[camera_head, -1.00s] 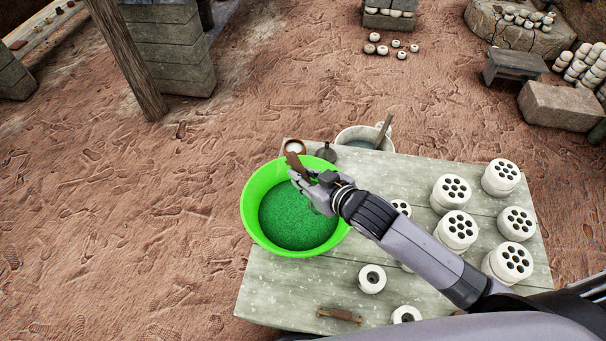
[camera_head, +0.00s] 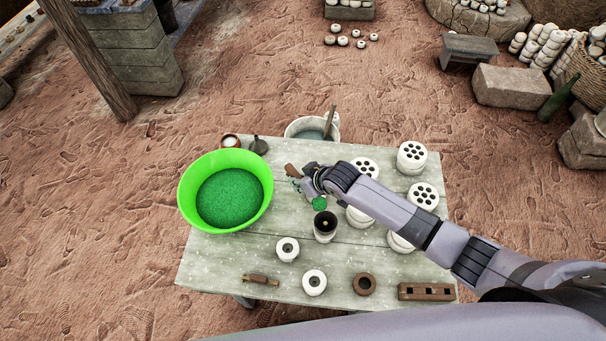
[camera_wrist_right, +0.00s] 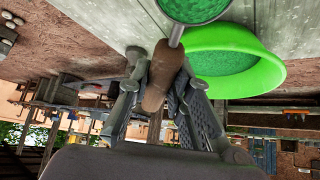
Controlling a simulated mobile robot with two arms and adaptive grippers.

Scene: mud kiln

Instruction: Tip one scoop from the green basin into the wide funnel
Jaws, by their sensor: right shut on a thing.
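The green basin (camera_head: 182,205) stands on the table at the left, holding green granules (camera_head: 229,198); it also shows in the right wrist view (camera_wrist_right: 268,75). My right gripper (camera_head: 303,183) is shut on the brown handle (camera_wrist_right: 160,78) of a scoop. The scoop's bowl (camera_head: 319,204) carries green granules and is right of the basin, just behind a dark wide-mouthed funnel (camera_head: 325,222) in the head view. The funnel appears to sit on a white piece. In the right wrist view the filled bowl (camera_wrist_right: 195,10) is cut by the top edge. My left gripper is not in view.
White pieces with several holes (camera_head: 423,195) stand on the right of the table. White rings (camera_head: 287,249), a brown ring (camera_head: 364,284) and a brown block (camera_head: 427,292) lie along the front. A small dark funnel-shaped thing (camera_head: 258,147) and a bucket (camera_head: 297,129) are at the back.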

